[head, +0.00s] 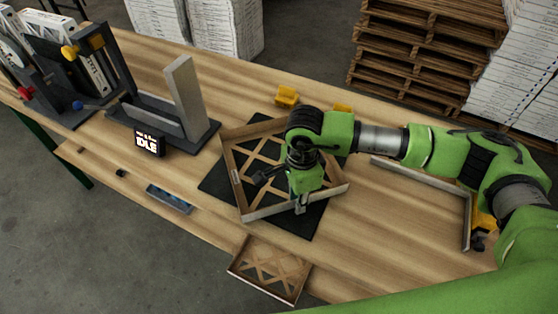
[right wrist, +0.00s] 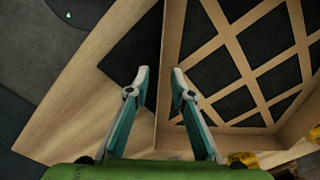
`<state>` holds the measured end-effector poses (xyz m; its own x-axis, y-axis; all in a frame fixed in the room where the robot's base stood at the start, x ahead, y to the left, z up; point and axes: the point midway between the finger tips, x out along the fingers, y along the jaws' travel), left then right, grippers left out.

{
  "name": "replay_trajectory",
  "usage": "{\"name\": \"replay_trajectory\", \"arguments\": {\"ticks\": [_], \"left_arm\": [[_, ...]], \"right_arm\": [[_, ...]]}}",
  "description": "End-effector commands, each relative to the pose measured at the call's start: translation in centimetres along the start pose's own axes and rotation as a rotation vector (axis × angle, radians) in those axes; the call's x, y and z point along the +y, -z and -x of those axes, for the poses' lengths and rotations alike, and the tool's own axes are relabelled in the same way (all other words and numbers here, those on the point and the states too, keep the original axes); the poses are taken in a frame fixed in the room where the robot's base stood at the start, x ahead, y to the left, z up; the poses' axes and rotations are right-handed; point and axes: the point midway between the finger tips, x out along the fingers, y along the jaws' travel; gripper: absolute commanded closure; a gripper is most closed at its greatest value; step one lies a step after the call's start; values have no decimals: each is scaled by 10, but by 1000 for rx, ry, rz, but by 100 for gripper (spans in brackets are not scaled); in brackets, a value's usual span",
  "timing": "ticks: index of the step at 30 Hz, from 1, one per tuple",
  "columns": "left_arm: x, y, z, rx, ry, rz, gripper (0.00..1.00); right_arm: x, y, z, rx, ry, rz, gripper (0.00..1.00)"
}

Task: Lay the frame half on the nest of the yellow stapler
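A wooden frame with a crossed lattice (head: 248,190) lies on a black mat (head: 216,182) at mid-table. My right gripper (head: 300,207) is over its near side. In the right wrist view, my right gripper (right wrist: 160,75) is open, one finger on each side of the frame's thin wall (right wrist: 162,110), with gaps visible; the lattice (right wrist: 235,50) is to the right. I cannot tell which fixture is the yellow stapler; yellow blocks (head: 287,96) stand behind the frame. Part of the frame is hidden by my right arm. My left gripper is not in view.
A grey upright fixture (head: 185,95) and an IDLE display (head: 149,142) stand left. A rack with coloured knobs (head: 70,50) is at far left. A smaller lattice frame (head: 270,268) lies at the front edge. A grey L-shaped rail (head: 467,215) is at right.

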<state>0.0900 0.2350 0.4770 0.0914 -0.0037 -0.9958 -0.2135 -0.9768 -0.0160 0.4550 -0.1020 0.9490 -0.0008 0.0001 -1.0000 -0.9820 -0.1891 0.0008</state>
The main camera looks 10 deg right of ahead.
Motion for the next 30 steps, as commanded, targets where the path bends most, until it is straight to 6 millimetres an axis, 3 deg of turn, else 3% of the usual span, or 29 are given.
{"name": "replay_trajectory", "arguments": {"ticks": [2,5,6,20,27,30], "left_arm": [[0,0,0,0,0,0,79],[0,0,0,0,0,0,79],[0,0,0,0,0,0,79],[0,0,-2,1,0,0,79],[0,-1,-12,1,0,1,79],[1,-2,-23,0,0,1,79]], "right_arm": [[0,0,0,0,0,1,78],[0,0,0,0,1,1,99],[0,0,0,0,1,1,100],[-1,0,4,0,3,1,100],[-2,0,32,-1,6,2,100],[12,-11,47,-2,8,9,100]]}}
